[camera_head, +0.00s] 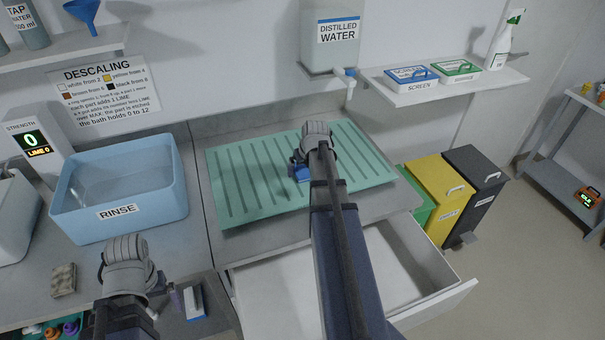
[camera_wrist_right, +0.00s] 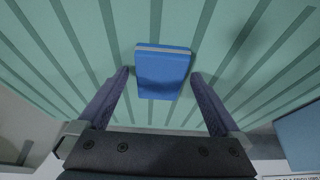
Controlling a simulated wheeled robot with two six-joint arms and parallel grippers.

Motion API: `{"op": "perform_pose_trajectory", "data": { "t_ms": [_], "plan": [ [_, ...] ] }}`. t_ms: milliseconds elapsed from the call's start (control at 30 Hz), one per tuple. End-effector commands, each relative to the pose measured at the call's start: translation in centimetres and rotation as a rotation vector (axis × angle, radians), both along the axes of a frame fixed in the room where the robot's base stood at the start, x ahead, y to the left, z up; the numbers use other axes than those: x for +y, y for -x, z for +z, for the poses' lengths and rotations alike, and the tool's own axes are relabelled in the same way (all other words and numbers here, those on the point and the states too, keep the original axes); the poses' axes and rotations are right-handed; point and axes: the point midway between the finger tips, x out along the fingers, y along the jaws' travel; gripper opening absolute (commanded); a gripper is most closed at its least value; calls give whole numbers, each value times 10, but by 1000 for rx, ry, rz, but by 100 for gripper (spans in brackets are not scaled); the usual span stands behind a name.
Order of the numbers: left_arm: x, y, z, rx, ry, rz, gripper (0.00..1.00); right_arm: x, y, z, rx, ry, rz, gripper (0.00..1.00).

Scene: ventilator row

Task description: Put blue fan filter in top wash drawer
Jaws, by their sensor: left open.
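The blue fan filter (camera_wrist_right: 163,75) is a small blue block with a pale edge on the green ribbed mat (camera_head: 240,180). In the head view it shows (camera_head: 300,173) beside my right gripper, partly hidden by it. My right gripper (camera_wrist_right: 160,85) is open over the mat, with one finger on each side of the filter and a visible gap to each. A drawer (camera_head: 440,292) below the counter is pulled out; the part of its inside that I see is empty, and my right arm crosses over it. My left gripper (camera_head: 160,300) is open low at the left.
The blue rinse tub (camera_head: 120,190) stands left of the mat. A beige sponge (camera_head: 63,280) and a small blue-and-white item (camera_head: 195,300) lie near my left gripper. Yellow (camera_head: 438,185) and black (camera_head: 475,185) bins stand to the right. The distilled water tank (camera_head: 331,40) hangs behind the mat.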

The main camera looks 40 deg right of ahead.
Motion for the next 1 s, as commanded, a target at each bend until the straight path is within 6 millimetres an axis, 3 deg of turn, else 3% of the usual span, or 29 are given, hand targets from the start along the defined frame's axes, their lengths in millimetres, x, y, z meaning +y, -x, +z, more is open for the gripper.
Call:
{"op": "perform_pose_trajectory", "data": {
  "t_ms": [67,700,1000],
  "plan": [
    [0,0,0,0,0,0,100,0,0,0,0,0,0,91],
    [0,0,0,0,0,0,100,0,0,0,0,0,0,19],
    [0,0,2,0,0,0,100,0,0,2,0,0,0,18]
  ]
}}
